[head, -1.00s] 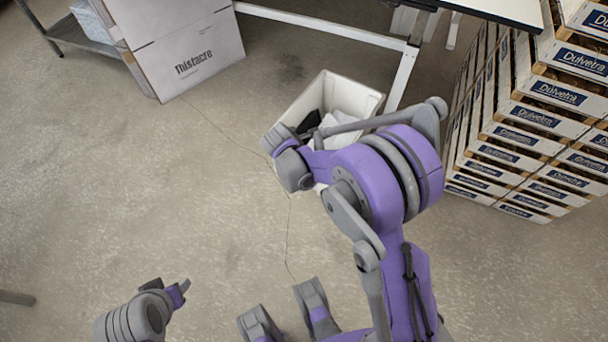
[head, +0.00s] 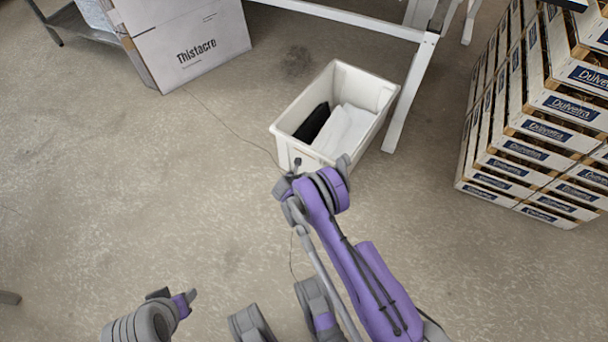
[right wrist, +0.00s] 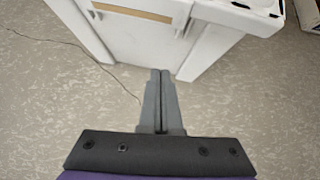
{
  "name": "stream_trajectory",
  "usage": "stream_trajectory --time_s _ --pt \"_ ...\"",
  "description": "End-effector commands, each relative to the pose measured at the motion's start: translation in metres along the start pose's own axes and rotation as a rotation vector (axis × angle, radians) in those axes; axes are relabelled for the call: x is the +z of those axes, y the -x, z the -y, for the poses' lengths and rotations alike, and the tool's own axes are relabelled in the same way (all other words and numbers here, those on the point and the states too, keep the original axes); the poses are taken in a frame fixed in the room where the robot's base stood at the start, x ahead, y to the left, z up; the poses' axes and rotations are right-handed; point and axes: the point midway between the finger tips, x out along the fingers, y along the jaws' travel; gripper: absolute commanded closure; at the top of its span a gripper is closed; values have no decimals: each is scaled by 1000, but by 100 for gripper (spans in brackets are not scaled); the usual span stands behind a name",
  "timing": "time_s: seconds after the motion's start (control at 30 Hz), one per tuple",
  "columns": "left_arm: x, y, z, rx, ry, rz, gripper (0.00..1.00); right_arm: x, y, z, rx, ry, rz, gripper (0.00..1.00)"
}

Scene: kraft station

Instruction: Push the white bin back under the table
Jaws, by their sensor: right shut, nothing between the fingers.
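The white bin (head: 368,90) stands upright on the floor, in front of the table's white frame (head: 408,95) and close to its right leg. A black item (head: 313,122) and a white item (head: 346,130) lie inside it. My right gripper (head: 297,163) is at the bin's near end, with its arm coming up from below. In the right wrist view its fingers (right wrist: 160,74) are shut and empty, pointing at the bin's wall (right wrist: 140,40). I cannot tell whether they touch it. My left gripper (head: 178,297) is low at the left, far from the bin; its finger gap is unclear.
A large white Thistacre box (head: 190,45) stands left of the bin, with a grey low shelf (head: 75,22) behind it. Stacked Dulvetra crates (head: 540,130) stand at the right. A thin cable (head: 235,130) runs along the floor.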

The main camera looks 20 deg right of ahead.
Motion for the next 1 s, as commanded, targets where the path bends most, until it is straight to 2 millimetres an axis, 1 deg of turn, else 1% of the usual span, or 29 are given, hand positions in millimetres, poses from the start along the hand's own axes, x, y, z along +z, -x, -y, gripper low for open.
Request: stream_trajectory --time_s 0.03,0.2,0.3,0.4,0.6,1.0 --pt "1 -5 0 0 0 1 50 -1 -14 1 -3 -2 0 100" --pt "3 -13 0 0 0 1 50 -1 -51 1 -2 -2 1 100" --pt "3 -17 0 0 0 1 50 1 -69 1 -2 -4 0 100" --pt "4 -20 0 0 0 1 50 15 -79 1 -2 -3 0 100" --pt "4 -23 0 0 0 0 50 27 -90 1 -1 -3 0 100" --pt "4 -23 0 0 0 0 50 29 -91 1 -1 -3 -1 100"
